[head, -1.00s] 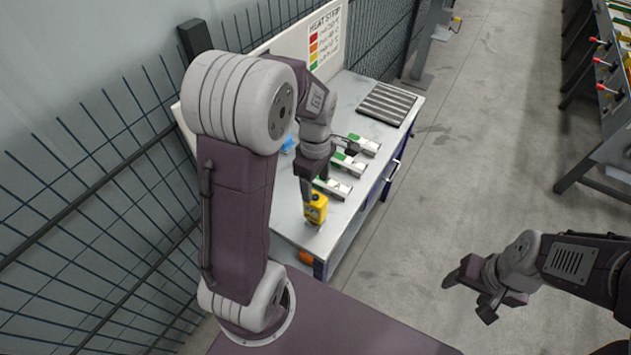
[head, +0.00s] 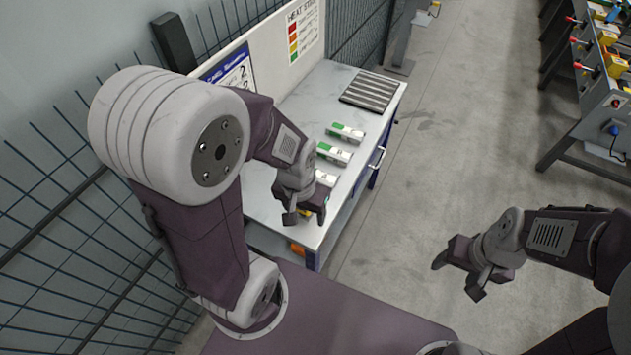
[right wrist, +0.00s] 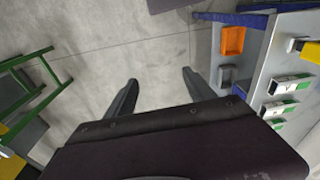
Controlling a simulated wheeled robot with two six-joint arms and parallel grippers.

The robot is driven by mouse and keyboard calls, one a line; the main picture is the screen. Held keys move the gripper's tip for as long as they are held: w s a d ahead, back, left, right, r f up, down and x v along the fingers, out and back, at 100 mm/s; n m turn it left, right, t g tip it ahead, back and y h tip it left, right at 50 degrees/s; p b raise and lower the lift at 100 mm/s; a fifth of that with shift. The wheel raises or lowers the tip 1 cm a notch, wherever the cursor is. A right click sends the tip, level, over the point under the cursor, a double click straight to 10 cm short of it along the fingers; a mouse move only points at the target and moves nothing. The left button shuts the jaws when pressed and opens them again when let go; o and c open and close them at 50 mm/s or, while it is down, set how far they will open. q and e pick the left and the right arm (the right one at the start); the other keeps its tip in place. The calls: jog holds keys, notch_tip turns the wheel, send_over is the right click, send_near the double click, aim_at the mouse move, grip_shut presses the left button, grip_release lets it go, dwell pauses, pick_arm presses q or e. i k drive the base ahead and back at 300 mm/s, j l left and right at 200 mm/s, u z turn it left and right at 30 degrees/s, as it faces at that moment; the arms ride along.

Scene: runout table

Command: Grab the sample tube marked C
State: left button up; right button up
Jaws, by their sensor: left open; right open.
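Several white-and-green pieces that look like sample tubes lie in a row on the table (head: 283,112): a far one (head: 346,132), a middle one (head: 334,153) and a near one (head: 325,178) partly behind my left gripper. Their marks are too small to read, so I cannot tell which is C. They also show at the right of the right wrist view (right wrist: 290,84). My right gripper (head: 457,278) is open and empty over the floor, right of the table.
A yellow device (right wrist: 309,51) stands at the table's near end, mostly hidden by my left gripper in the head view. An orange bin (right wrist: 233,40) is below the table's near edge. A ribbed grey rack (head: 375,91) lies at the far end.

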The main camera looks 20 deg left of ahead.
aim_at(352, 134)
jog(key=i+l+u, duration=0.15)
jog(key=u, duration=0.3)
jog(key=i+l+u, duration=0.3)
jog(key=u, duration=0.15)
jog(key=i+l+u, duration=0.2)
jog(key=u, duration=0.25)
jog(key=i+l+u, duration=0.1)
jog(key=l+u, duration=0.85)
jog(key=i+l+u, duration=0.1)
jog(key=l+u, duration=1.5)
